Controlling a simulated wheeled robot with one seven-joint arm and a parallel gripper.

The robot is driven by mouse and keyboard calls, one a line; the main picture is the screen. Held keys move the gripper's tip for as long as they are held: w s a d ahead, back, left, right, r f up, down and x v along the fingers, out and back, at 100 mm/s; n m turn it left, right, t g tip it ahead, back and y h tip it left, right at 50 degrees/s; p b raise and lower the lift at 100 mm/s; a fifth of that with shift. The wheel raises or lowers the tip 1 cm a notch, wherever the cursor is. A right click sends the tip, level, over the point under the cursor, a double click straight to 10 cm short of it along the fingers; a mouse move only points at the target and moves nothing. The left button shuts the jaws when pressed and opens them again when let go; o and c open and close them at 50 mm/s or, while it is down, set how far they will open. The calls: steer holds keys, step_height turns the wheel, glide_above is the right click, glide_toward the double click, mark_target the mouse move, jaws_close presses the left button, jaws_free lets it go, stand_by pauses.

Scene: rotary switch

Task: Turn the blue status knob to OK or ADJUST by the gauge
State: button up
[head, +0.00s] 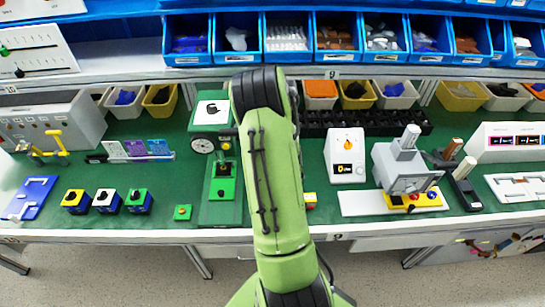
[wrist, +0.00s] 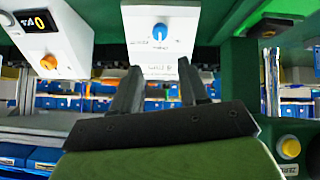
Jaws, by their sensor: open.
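The blue status knob (wrist: 160,32) is on the face of a white box (wrist: 185,18) at the top middle of the wrist view. Small labels beside and below the knob are too blurred to read, and I cannot tell its pointer direction. My gripper (wrist: 159,66) is open, its two dark fingers spread toward the box with the knob beyond the gap between their tips. No contact with the knob shows. In the head view my green arm hides the knob and gripper.
A white box with an orange knob (head: 347,143) stands right of my arm; it also shows at left in the wrist view (wrist: 48,62). A grey lever machine (head: 405,165) is farther right. Blue bins (head: 287,40) fill the shelf above.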

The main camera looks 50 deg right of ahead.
steer(key=x, duration=1.4)
steer(key=shift+f, duration=0.2)
steer(key=c, duration=0.8)
steer(key=shift+o, duration=0.2)
